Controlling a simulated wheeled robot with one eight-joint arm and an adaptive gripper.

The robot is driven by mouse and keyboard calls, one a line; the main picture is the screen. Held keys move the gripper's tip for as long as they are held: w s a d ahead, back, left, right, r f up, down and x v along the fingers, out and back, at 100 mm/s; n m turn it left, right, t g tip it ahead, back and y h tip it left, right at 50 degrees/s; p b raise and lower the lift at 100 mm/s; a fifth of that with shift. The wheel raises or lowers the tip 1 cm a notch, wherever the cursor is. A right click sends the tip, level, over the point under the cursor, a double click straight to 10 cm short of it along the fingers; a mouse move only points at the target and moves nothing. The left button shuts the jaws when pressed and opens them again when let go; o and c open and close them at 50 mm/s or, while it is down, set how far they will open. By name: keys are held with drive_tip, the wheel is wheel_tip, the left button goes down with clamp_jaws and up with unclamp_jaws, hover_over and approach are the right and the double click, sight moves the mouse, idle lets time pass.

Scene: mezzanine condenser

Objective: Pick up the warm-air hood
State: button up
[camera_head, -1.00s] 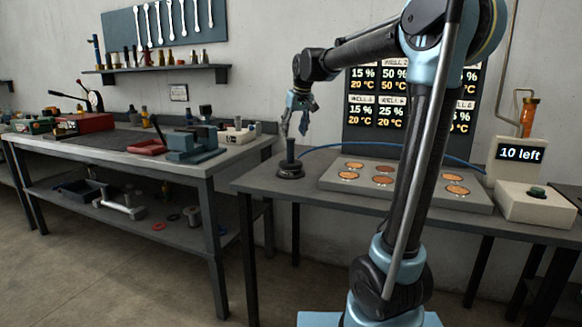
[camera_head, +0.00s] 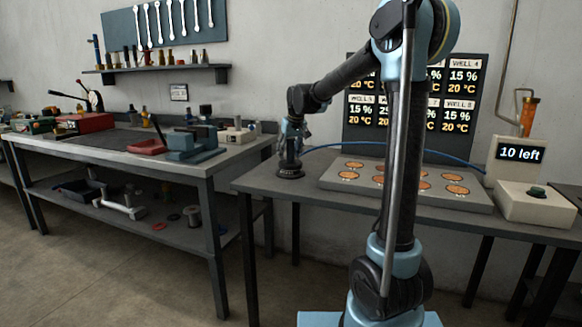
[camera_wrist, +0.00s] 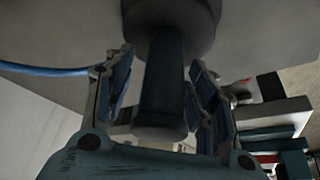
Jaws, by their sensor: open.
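The warm-air hood (camera_head: 290,170) is a dark piece with a round, wide base and an upright stem. It stands on the left end of the grey table in the head view. My gripper (camera_head: 291,150) is above the base, at the stem, pointing down. In the wrist view the hood's stem (camera_wrist: 164,85) runs between the two blue-padded fingers of my gripper (camera_wrist: 160,68), with the wide base beyond the fingertips. The fingers are open, one on each side of the stem. In the head view my gripper hides most of the stem.
A grey plate (camera_head: 336,183) with several round copper-coloured wells lies right of the hood. A blue hose (camera_head: 340,144) runs behind it. A cluttered workbench (camera_head: 110,150) is at left.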

drive_tip(key=shift+f, duration=0.1)
drive_tip(key=shift+w, duration=0.1)
clamp_jaws()
